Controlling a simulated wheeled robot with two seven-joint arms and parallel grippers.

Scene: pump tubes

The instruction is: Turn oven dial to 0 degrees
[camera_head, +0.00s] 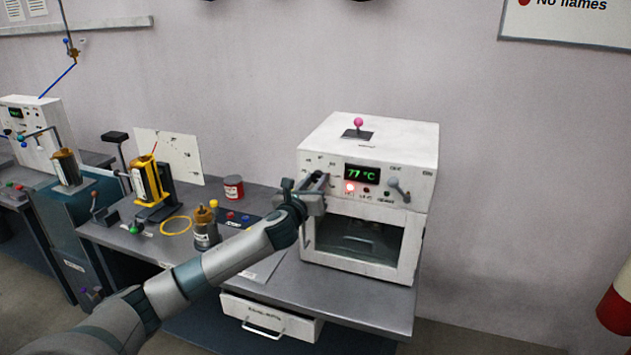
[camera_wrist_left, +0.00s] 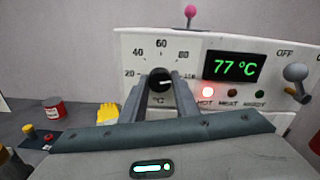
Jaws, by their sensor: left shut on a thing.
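The white oven (camera_head: 368,145) stands on the grey bench, its green display (camera_head: 361,174) reading 77 °C. It also shows in the left wrist view with the display (camera_wrist_left: 234,65). My left gripper (camera_head: 316,183) is at the oven's upper left front. In the left wrist view its two fingers are shut on the black round dial (camera_wrist_left: 159,82), one finger on each side. The white pointer mark on the dial points right, toward the upper end of the scale marked 20, 40, 60, 80 and a partly hidden number. My right gripper is not in view.
A pink-topped lever (camera_head: 359,123) stands on the oven.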

